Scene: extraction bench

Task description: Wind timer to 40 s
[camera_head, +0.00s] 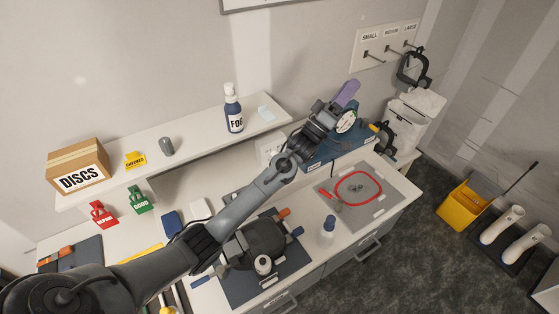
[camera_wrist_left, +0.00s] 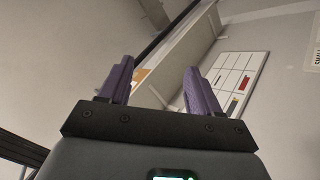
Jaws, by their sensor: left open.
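My right gripper is not in view.
A grey tray with a red ring (camera_head: 338,190) lies on the bench. The left wrist view shows a wall chart (camera_wrist_left: 236,80).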

